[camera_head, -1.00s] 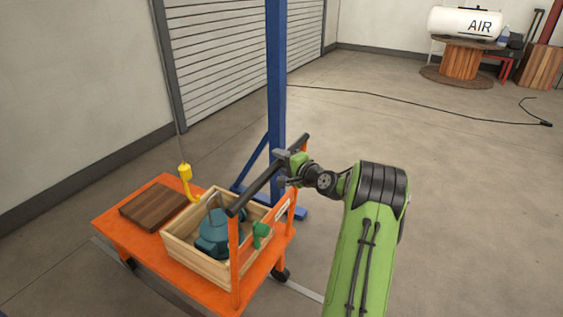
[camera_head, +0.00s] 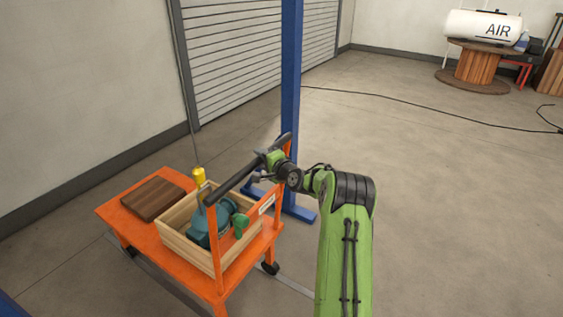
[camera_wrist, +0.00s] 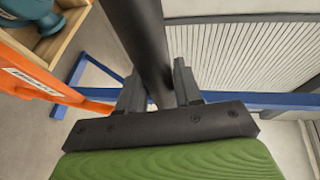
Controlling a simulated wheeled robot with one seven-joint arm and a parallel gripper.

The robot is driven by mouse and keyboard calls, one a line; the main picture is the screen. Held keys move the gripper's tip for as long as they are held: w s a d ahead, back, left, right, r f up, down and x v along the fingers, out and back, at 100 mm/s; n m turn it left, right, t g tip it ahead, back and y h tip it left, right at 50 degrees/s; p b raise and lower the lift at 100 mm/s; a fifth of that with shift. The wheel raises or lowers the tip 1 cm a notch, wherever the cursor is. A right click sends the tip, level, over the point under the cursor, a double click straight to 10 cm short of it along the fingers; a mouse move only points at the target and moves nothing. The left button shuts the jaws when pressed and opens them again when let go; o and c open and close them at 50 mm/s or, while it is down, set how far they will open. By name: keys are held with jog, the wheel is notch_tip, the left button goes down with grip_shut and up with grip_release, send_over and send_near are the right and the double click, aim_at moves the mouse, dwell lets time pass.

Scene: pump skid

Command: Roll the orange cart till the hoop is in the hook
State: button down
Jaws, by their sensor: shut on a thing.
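The orange cart (camera_head: 137,230) stands at the lower left with a wooden crate (camera_head: 187,247) on it. A teal pump (camera_head: 205,229) sits in the crate; I cannot make out its hoop behind the handle. The yellow hook block (camera_head: 198,175) hangs on a cable over the crate's back side, its hook partly hidden by the cart's dark handle bar (camera_head: 232,181). My gripper (camera_head: 270,159) is shut on the bar near its far end. In the wrist view the bar (camera_wrist: 145,40) passes between the two fingers (camera_wrist: 158,88).
A brown board (camera_head: 153,198) lies on the cart's left end. A blue post (camera_head: 291,90) with floor feet stands close behind the cart. A black cable (camera_head: 430,107) crosses the floor.

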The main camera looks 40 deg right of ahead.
jog(key=shift+w+f, duration=0.2)
jog(key=shift+w, duration=0.05)
jog(key=shift+s+r, duration=0.25)
jog(key=shift+s, duration=0.25)
jog(key=c, duration=0.8)
grip_release()
jog(key=shift+w+f, duration=0.1)
jog(key=shift+w, duration=0.1)
jog(key=shift+c, duration=0.2)
jog(key=shift+s, duration=0.1)
jog(key=s+r, duration=0.3)
jog(key=s, duration=1.2)
jog(key=shift+s+a+p, duration=0.25)
jog(key=shift+a+p, duration=0.05)
jog(key=shift+a, duration=0.15)
